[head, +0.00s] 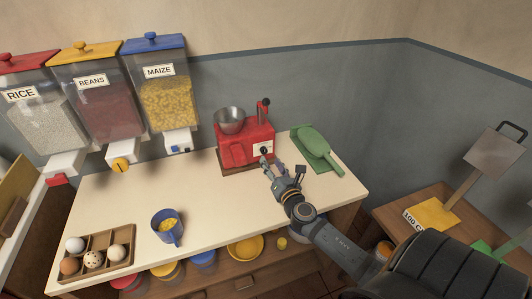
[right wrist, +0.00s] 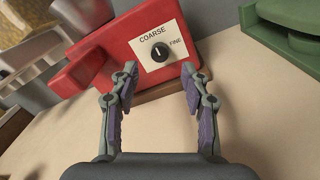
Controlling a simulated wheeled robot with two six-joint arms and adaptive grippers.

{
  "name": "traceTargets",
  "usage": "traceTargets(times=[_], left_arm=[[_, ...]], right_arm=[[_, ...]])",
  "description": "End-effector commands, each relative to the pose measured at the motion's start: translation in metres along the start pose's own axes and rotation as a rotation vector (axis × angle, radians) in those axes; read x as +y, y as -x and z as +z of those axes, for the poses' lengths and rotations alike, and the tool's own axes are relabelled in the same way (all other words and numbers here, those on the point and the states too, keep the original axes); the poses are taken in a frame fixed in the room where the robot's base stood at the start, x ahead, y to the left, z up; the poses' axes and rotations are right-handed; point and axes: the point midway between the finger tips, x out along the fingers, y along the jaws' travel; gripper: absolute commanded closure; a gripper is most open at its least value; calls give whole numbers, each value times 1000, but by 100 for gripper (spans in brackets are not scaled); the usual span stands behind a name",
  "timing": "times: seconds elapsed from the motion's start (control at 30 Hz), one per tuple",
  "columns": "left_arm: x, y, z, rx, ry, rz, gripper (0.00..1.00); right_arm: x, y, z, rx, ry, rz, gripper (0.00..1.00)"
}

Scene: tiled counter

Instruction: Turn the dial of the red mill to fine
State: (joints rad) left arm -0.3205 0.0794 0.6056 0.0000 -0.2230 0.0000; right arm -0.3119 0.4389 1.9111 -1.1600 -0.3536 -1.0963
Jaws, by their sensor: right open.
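The red mill (head: 236,150) stands on a wooden base at the back of the counter, with a metal bowl on top. In the right wrist view the red mill (right wrist: 88,66) shows a white plate (right wrist: 172,34) marked COARSE and FINE. The black dial (right wrist: 160,52) sits on this plate, its white mark pointing up toward COARSE. My right gripper (head: 277,169) is in front of the mill's dial side. In the right wrist view my right gripper (right wrist: 160,80) is open and empty, its fingertips on either side below the dial, apart from it. My left gripper is not in view.
An egg tray (head: 127,235) and a blue mug (head: 167,226) stand at the left front. Dispensers of rice, beans and maize (head: 165,98) hang at the left. The middle counter is clear.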

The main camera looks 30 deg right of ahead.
Motion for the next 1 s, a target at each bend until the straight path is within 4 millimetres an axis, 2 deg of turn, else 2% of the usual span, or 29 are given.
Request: traceTargets(times=[0.1,0.3,0.63,0.9,0.97,1.0], left_arm=[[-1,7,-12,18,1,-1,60],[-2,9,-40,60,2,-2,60],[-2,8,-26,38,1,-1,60],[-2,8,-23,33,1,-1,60],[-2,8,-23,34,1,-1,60],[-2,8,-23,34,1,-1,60]], right_arm=[[1,-25,3,-3,-4,-2,53],[0,-49,1,0,-2,-1,53],[0,-53,0,0,-2,0,55],[0,-53,0,0,-2,0,91],[0,-53,0,0,-2,0,100],[0,-53,0,0,-2,0,100]])
